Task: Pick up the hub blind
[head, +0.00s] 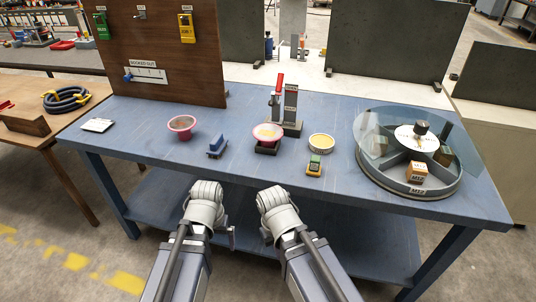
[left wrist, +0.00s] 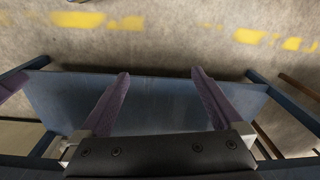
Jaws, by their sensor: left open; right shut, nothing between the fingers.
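Nothing in view is labelled as the hub blind. A white disc with a dark knob (head: 421,128) sits at the hub of a round, divided carousel (head: 378,181) at the table's right, and I cannot tell whether it is the hub blind. My left gripper (left wrist: 160,72) is open and empty in the left wrist view, its two purple fingers apart over the floor and a blue shelf. My right gripper (head: 266,236) is shut and empty in front of the table, mostly hidden by its own arm. Both grippers are well away from the carousel.
A clear cover (head: 372,128) spans part of the carousel, which holds labelled boxes. On the blue table (head: 330,192) stand a pink bowl (head: 182,124), a blue block (head: 217,145), a reddish dish (head: 267,132), a yellow-rimmed dish (head: 321,142) and a small meter (head: 315,166).

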